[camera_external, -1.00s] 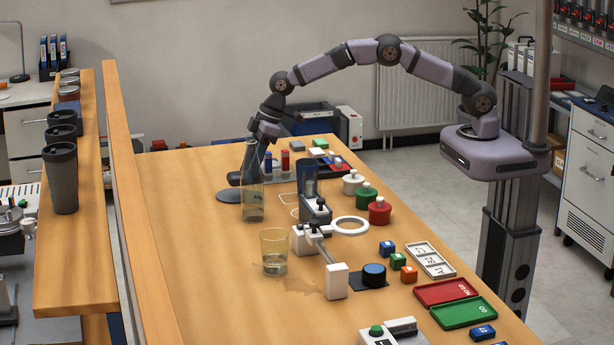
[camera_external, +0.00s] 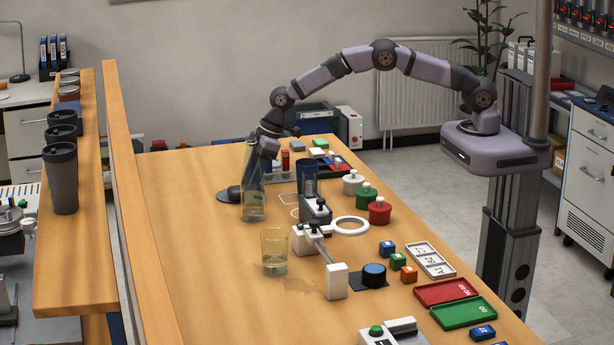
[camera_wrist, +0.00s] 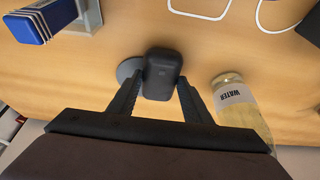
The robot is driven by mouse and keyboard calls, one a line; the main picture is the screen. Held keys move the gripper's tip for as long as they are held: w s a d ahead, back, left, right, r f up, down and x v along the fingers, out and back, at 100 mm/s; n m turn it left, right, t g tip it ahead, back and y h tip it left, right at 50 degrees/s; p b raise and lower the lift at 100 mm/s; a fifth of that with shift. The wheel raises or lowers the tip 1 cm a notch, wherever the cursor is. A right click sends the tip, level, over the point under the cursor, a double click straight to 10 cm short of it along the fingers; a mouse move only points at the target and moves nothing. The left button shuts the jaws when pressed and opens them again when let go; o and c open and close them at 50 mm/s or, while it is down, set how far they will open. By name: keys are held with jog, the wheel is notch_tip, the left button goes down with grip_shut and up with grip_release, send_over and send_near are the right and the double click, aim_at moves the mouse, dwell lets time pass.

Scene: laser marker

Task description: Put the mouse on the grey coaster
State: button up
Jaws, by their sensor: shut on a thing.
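The mouse (camera_wrist: 162,70) is a black rounded block in the wrist view. My gripper (camera_wrist: 160,84) is shut on it, with one finger on each side. The grey coaster (camera_wrist: 126,69) is a small round disc just left of the mouse and partly hidden by it. I cannot tell whether the mouse touches it. In the external view the coaster (camera_external: 227,195) lies on the far left of the table. There my gripper (camera_external: 252,172) is beside it, behind a clear bottle, and the mouse cannot be made out.
The clear water bottle (camera_wrist: 236,97) stands close to my right finger in the wrist view, and also shows in the external view (camera_external: 254,203). A holder with blue items (camera_wrist: 40,20) is at upper left of the wrist view. A glass (camera_external: 273,252) stands nearer the camera.

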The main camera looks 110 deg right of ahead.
jog(key=o, duration=1.1)
jog(key=shift+c, duration=0.2)
jog(key=shift+r, duration=0.1)
jog(key=shift+r, duration=0.15)
jog(key=b+v, duration=0.3)
jog(key=v, duration=0.8)
jog(key=shift+s+r, duration=0.15)
jog(key=shift+r, duration=0.2)
jog(key=s+a+f+g, duration=0.1)
jog(key=s+a, duration=0.4)
jog(key=s, duration=0.4)
jog(key=s+a+g, duration=0.1)
jog(key=s+a, duration=0.4)
jog(key=s, duration=0.4)
jog(key=s+a+f+g, duration=0.1)
jog(key=s+a, duration=0.4)
jog(key=s, duration=0.4)
jog(key=shift+f+g, duration=0.3)
jog(key=shift+f, duration=0.05)
jog(key=s+a+f+g, duration=0.1)
jog(key=s+f, duration=0.1)
jog(key=s, duration=0.7)
jog(key=shift+a, duration=0.25)
